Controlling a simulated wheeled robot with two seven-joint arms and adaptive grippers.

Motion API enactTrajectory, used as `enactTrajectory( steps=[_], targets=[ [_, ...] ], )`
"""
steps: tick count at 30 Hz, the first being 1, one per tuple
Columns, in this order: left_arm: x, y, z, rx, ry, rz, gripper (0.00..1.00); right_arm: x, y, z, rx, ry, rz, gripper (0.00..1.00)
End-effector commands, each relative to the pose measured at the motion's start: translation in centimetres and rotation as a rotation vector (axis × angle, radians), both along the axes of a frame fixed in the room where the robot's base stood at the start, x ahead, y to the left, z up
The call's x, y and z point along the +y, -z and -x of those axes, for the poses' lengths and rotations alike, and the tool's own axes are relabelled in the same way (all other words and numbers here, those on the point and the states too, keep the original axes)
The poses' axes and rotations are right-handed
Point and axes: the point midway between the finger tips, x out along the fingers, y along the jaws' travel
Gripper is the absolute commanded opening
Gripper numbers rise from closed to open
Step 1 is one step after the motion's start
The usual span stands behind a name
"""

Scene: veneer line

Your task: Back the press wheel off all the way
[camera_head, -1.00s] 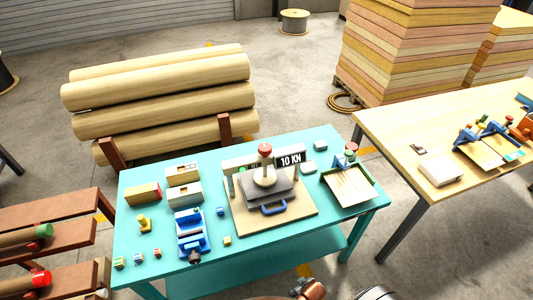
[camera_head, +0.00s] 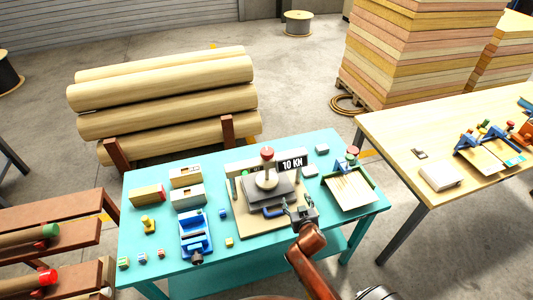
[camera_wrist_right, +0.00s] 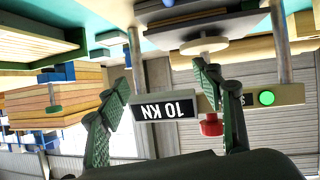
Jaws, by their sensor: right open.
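The press (camera_head: 240,216) stands on the teal table with a crossbar marked 10 KN (camera_head: 292,162). A red knob (camera_head: 267,152) tops its upright screw, and a pale round disc (camera_head: 266,182) sits below, over dark plates. I cannot tell which round part is the wheel. My right gripper (camera_head: 300,210) is open and empty at the press's front right, beside the blue handle (camera_head: 274,211). In the right wrist view, which is upside down, the red knob (camera_wrist_right: 211,126) and pale disc (camera_wrist_right: 205,46) appear beyond the open fingers (camera_wrist_right: 165,85). My left gripper is out of view.
A blue vise (camera_head: 196,232), small boxes (camera_head: 187,196) and several little blocks lie left of the press. Logs (camera_head: 165,95) lie behind the table. A second table (camera_head: 430,130) is at the right.

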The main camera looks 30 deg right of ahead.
Motion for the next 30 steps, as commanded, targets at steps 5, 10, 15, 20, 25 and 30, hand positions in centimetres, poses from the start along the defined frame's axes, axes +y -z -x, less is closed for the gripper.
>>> enactTrajectory(
  steps=[5,10,15,20,25,30],
  targets=[
    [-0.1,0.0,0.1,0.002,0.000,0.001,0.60,0.1,-5.2,-6.0,-0.214,-0.044,0.025,0.60],
    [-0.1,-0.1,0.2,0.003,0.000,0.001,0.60,1.6,-9.4,-10.8,-0.383,-0.132,0.031,0.60],
    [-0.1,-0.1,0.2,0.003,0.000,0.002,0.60,2.8,-11.2,-13.1,-0.454,-0.191,0.025,0.60],
    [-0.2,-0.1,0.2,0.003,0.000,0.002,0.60,2.7,-11.5,-14.9,-0.462,-0.200,0.025,0.60],
    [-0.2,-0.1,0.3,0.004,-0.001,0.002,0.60,2.1,-11.5,-17.7,-0.462,-0.199,0.025,0.60],
    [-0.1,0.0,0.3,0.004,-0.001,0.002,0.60,1.7,-11.4,-19.7,-0.460,-0.198,0.025,0.60]
  ],
)
